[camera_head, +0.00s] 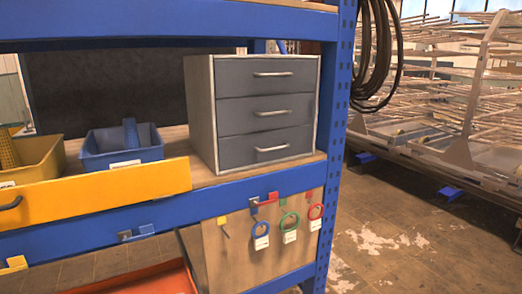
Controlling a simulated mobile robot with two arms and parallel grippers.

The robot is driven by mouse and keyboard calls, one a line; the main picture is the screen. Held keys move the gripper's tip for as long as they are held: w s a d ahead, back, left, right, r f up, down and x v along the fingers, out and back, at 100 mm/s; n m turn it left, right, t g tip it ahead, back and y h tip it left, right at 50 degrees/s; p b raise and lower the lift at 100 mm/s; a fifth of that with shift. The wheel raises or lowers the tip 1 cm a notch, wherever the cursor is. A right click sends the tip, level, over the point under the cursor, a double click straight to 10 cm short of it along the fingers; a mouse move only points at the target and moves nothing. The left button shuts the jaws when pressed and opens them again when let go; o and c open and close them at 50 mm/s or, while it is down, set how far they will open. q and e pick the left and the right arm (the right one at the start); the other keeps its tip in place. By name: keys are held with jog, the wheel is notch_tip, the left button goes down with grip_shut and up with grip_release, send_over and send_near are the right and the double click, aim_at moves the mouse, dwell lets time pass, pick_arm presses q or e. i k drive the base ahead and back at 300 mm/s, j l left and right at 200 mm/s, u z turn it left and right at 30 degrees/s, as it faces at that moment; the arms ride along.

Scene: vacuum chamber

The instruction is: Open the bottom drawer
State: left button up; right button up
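Neither of my grippers is in view.
A blue bin (95,158) and a yellow bin (42,172) stand left of the cabinet. A yellow panel (110,196) juts in front of them. Blue rack post (338,130) stands right of the cabinet. Coloured tagged rings hang below the shelf. Floor (400,235) lies right.

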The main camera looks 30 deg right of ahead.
aim_at(240, 150)
jog(key=i+z, duration=0.1)
jog(key=z, duration=0.8)
